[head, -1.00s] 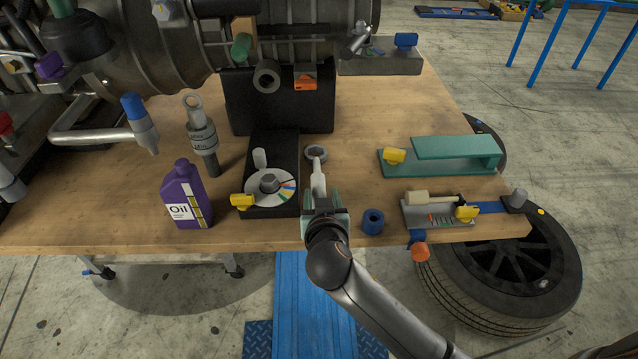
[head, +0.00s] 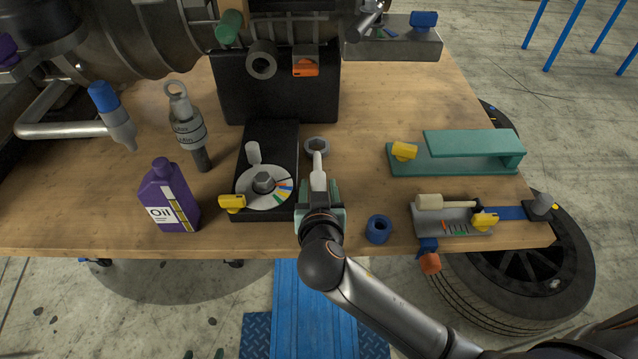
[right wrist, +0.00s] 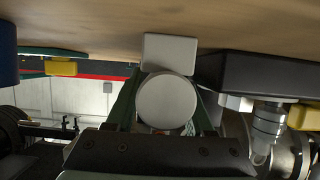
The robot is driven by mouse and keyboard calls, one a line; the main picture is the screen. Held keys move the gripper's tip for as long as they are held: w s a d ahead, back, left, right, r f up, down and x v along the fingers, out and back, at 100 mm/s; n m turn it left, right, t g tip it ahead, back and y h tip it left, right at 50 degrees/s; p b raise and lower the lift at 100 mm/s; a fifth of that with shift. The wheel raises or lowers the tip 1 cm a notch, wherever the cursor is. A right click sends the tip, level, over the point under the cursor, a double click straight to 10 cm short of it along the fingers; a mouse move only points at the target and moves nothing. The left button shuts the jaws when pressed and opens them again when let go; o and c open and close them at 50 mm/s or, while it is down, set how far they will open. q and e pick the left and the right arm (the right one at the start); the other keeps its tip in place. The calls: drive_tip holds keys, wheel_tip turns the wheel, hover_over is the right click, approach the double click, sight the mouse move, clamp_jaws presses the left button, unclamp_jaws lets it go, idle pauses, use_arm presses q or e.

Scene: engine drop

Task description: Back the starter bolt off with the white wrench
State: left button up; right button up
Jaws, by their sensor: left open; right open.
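The white wrench (head: 317,172) lies on the wooden table with its grey ring end (head: 317,146) pointing away from me. My right gripper (head: 320,194) is open at the handle's near end, with fingers on both sides of it. In the right wrist view the handle's round white end (right wrist: 166,101) fills the space between the fingers; I cannot tell whether they touch it. A grey bolt head (head: 263,182) stands upright at the centre of a white dial with coloured sectors, on a black block left of the wrench. My left gripper is not in view.
A yellow tab (head: 232,203) sits at the dial's edge. A purple oil bottle (head: 169,196) stands left, a blue ring (head: 378,229) right of my gripper. A green stand (head: 455,158) and grey tray (head: 450,220) are further right. The engine (head: 150,50) fills the back left.

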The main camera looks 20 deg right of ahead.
drive_tip(key=shift+s, duration=0.1)
drive_tip(key=shift+c, duration=0.4)
clamp_jaws()
drive_tip(key=shift+r, duration=0.1)
